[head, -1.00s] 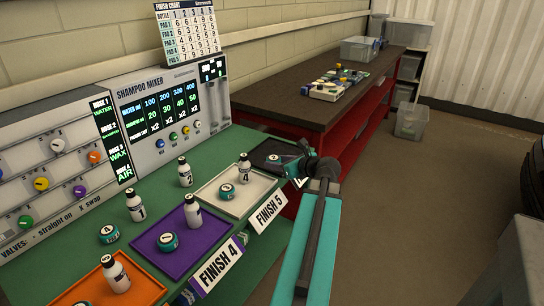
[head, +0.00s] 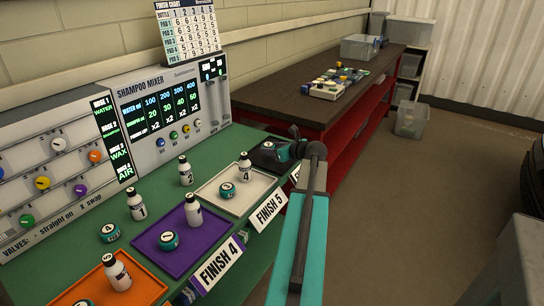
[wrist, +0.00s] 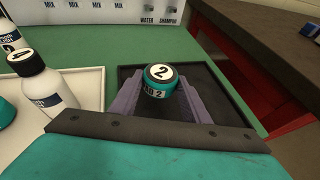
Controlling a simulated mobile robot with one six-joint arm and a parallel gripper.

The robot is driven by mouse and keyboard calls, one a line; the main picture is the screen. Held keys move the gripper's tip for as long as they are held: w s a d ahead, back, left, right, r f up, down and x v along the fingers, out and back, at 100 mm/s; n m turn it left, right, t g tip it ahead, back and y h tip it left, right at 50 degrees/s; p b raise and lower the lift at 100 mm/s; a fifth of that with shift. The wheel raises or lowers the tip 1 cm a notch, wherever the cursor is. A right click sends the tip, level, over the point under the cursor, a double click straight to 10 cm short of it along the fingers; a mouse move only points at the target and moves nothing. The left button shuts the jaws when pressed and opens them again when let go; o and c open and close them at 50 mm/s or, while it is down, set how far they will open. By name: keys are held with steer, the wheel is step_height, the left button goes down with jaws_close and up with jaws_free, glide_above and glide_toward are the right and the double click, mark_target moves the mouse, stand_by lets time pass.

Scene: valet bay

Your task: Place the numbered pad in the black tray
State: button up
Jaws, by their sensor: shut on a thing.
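My gripper (wrist: 158,97) is shut on a round teal pad (wrist: 160,80) with a white top numbered 2. The pad is upright between the two grey-purple fingers. Behind and around it lies the black tray (wrist: 225,103), with no other thing visible in it. In the head view the pad (head: 268,145) and my gripper (head: 277,150) are at the black tray (head: 256,161), at the far end of the green counter. Part of the tray is hidden by my gripper. I cannot tell whether the pad touches the tray floor.
The white tray (head: 208,190) beside it holds bottle 4 (head: 245,168) and a teal pad (head: 228,190). Purple (head: 172,257) and orange (head: 145,290) trays stand nearer. The shampoo mixer (head: 165,115) backs the counter. A red bench (head: 345,145) stands beyond.

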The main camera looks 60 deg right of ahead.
mark_target(272, 162)
steer(key=shift+f, duration=0.1)
stand_by(0.3)
steer(key=shift+f, duration=1.65)
steer(key=shift+f, duration=0.15)
steer(key=o, duration=1)
steer(key=v, duration=1.2)
